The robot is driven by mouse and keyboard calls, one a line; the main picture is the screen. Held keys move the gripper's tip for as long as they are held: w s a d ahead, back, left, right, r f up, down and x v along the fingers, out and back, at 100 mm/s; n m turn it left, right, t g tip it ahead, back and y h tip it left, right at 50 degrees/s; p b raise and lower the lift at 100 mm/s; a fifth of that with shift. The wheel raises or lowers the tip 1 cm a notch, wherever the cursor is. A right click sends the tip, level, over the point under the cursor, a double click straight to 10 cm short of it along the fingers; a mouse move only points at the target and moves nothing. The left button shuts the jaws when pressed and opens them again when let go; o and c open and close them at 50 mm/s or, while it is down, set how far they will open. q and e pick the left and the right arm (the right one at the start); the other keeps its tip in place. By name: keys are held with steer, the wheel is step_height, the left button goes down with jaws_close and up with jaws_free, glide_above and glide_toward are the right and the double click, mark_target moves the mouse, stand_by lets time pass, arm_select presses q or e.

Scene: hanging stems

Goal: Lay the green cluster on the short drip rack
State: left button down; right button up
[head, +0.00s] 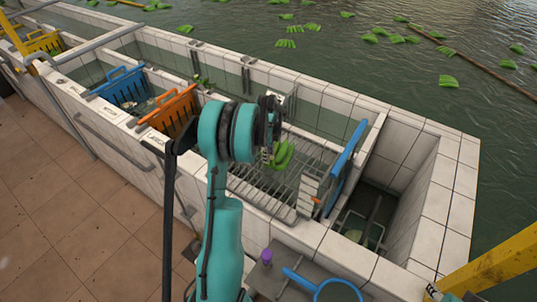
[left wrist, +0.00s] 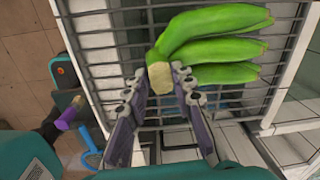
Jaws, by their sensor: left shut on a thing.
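The green cluster (left wrist: 215,45) is a small hand of green bananas with a pale cut crown. In the left wrist view my left gripper (left wrist: 160,82) has its two fingers closed about the crown, with the fruit pointing up and right. The drip rack (left wrist: 110,55) of grey parallel bars lies behind the cluster. In the head view the cluster (head: 283,154) shows over the rack (head: 258,190), beside my teal left arm, which hides part of the gripper. I cannot tell whether the fruit touches the bars. My right gripper is not in view.
White tiled tank walls (head: 440,195) surround the rack. A blue panel (head: 346,160) stands at its right end, with a deep open bay beyond. An orange gate (head: 170,110) and a blue gate (head: 122,86) stand to the left. Green clusters float on the water.

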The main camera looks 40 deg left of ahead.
arm_select(q)
steer(key=shift+f, duration=0.15)
stand_by(0.3)
steer(key=c, duration=1.2)
jaws_free()
steer(key=shift+s, duration=0.1)
steer(key=r, duration=1.2)
steer(key=shift+s+d, duration=0.1)
steer(key=shift+s, duration=0.15)
steer(key=shift+d, duration=0.1)
